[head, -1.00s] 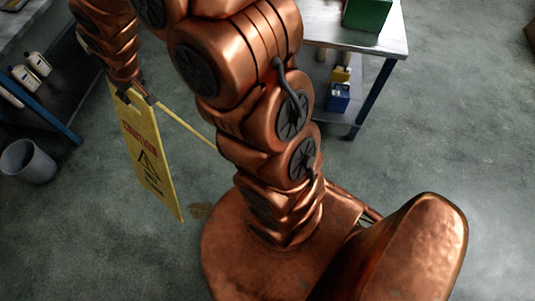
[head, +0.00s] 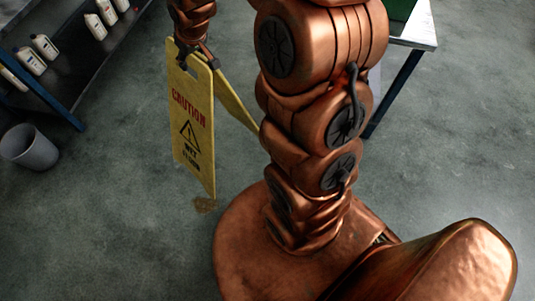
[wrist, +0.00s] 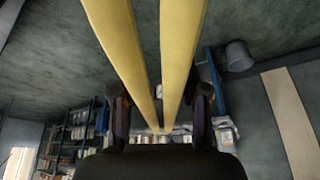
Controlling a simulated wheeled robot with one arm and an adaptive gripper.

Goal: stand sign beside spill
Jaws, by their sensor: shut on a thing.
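The yellow caution sign (head: 190,125) hangs from my gripper (head: 195,52), which is shut on its top edge in the head view. Its two panels are spread apart, and the front one reads caution, wet floor. In the wrist view the sign's two yellow panels (wrist: 180,60) run between the fingers of my gripper (wrist: 162,112). I cannot tell whether the sign's bottom touches the floor.
A grey bin (head: 29,147) stands at the left by a dark shelf (head: 75,65) with several white bottles. A metal table (head: 416,27) with a green box (head: 400,8) is at the upper right, partly behind my arm. The floor left of the sign is clear.

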